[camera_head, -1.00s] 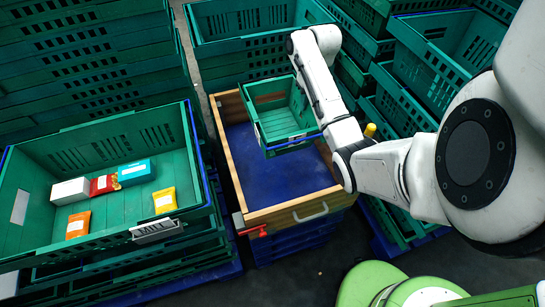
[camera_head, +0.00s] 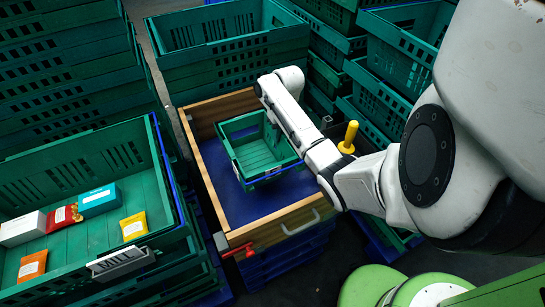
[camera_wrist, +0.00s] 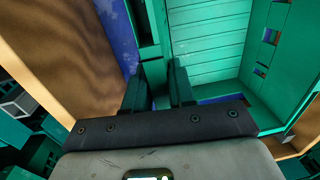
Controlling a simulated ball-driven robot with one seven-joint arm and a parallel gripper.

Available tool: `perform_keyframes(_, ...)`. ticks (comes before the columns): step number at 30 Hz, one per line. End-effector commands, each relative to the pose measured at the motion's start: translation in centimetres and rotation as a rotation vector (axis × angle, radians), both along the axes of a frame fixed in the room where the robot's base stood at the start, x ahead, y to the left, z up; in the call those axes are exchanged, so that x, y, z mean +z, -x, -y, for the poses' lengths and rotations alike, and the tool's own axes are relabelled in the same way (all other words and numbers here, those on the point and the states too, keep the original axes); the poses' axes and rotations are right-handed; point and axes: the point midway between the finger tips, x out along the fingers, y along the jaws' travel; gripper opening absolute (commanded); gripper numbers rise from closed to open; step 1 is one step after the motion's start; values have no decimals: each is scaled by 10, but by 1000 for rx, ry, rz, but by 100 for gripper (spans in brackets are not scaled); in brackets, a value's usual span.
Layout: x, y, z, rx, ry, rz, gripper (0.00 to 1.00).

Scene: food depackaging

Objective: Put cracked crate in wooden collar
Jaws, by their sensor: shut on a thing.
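A small green crate (camera_head: 258,150) hangs within the outline of the wooden collar (camera_head: 282,229), over its blue floor (camera_head: 222,200). From these views I cannot tell whether the crate touches the floor. I cannot make out a crack in it. In the wrist view my gripper (camera_wrist: 160,85) is shut on one wall of the crate (camera_wrist: 215,45), a finger on each side. The crate is empty. In the head view my arm hides the gripper's fingers. The collar's wooden side (camera_wrist: 60,50) fills the left of the wrist view.
A large green crate (camera_head: 70,175) with several small packets stands at the left. Stacked green crates (camera_head: 230,45) stand behind and to the right. A red latch (camera_head: 238,250) and a yellow handle (camera_head: 348,137) are close to the collar. Blue floor is bare around the crate.

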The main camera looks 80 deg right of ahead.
Motion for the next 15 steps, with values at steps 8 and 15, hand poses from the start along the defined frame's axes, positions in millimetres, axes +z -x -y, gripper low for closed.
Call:
perform_keyframes(8,-28,0,1,0,1,1,0)
perform_keyframes(15,-56,1,1,-1,1,-1,0)
